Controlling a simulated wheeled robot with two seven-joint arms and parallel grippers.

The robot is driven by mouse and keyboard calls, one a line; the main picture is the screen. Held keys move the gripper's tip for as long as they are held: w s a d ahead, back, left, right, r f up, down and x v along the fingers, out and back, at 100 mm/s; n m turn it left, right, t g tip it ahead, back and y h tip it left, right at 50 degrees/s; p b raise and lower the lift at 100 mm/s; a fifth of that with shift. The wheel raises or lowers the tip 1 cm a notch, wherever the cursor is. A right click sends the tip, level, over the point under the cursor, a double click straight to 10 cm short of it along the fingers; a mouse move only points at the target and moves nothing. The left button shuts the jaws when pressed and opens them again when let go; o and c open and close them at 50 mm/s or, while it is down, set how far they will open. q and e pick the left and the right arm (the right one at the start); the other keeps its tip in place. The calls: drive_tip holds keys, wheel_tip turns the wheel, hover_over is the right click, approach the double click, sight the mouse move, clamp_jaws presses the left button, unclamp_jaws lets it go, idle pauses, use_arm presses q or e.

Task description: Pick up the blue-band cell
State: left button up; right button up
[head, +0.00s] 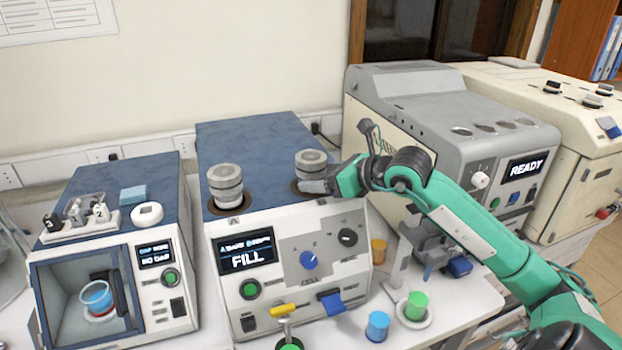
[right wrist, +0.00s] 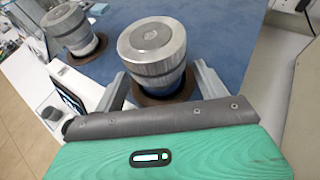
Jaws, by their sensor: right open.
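Two grey metal cylinders sit in brown-rimmed wells on the blue top of the middle machine: a left cylinder (head: 226,185) and a right cylinder (head: 311,162). My right gripper (head: 318,186) is at the right cylinder, coming from the right. In the right wrist view its open fingers (right wrist: 157,88) lie on either side of this nearer cylinder (right wrist: 153,48); whether they touch it is unclear. The left cylinder (right wrist: 72,30) stands farther off there. My left gripper is not in view.
The middle machine (head: 290,232) reads FILL. Left of it is a smaller machine (head: 165,255) with a blue-and-red cup (head: 97,297) inside. A grey machine (head: 440,105) reading READY stands right. Blue (head: 377,326), green (head: 416,305) and orange (head: 379,251) cups stand in front.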

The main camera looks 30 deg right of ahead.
drive_tip(key=shift+x, duration=0.85)
drive_tip(key=c, duration=1.2)
drive_tip(key=shift+c, duration=0.2)
drive_tip(key=shift+r, duration=0.8)
wheel_tip(320, 180, up, 18)
drive_tip(key=b, duration=0.2)
drive_tip(key=shift+r, duration=0.15)
